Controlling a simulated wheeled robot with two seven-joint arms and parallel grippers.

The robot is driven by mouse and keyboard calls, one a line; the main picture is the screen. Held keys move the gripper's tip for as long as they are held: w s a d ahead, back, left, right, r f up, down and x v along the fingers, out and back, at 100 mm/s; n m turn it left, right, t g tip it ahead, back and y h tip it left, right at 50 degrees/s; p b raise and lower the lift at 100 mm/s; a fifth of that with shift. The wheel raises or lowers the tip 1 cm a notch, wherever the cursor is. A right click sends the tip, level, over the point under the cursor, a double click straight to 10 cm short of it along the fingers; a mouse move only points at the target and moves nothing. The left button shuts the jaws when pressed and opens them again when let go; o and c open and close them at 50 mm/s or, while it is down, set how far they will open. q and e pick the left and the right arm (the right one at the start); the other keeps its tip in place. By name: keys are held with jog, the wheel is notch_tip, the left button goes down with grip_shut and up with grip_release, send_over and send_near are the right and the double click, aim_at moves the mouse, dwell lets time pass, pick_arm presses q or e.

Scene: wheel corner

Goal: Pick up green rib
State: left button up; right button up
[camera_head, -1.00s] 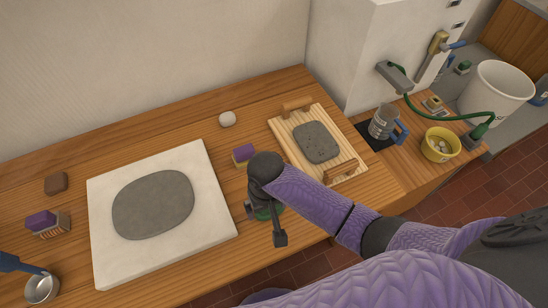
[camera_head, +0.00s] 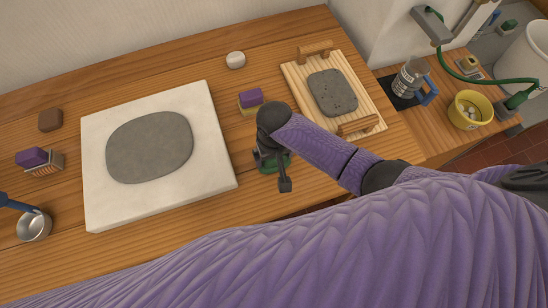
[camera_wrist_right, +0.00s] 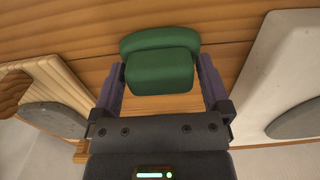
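The green rib (camera_head: 276,165) lies near the front edge of the wooden table, mostly hidden under my right gripper in the head view. In the right wrist view the green rib (camera_wrist_right: 160,66) sits between the two purple fingers, which are spread to either side of it. My right gripper (camera_head: 272,165) points down over the rib; it also shows in the right wrist view (camera_wrist_right: 162,88). It looks open, with narrow gaps beside the rib. My left gripper is in neither view.
A white slab (camera_head: 225,180) with a grey clay disc (camera_head: 150,147) lies left of the gripper. A wooden board (camera_head: 300,80) with clay is to the right. A purple-and-yellow sponge (camera_head: 251,100) and a white ball (camera_head: 235,60) lie behind. A metal cup (camera_head: 33,228) is far left.

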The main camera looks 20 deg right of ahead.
jog(key=c, duration=0.9)
notch_tip(320, 180, up, 10)
jog(key=p, duration=0.5)
jog(key=shift+r+p, duration=0.1)
jog(key=shift+p, duration=0.25)
jog(key=shift+c, duration=0.2)
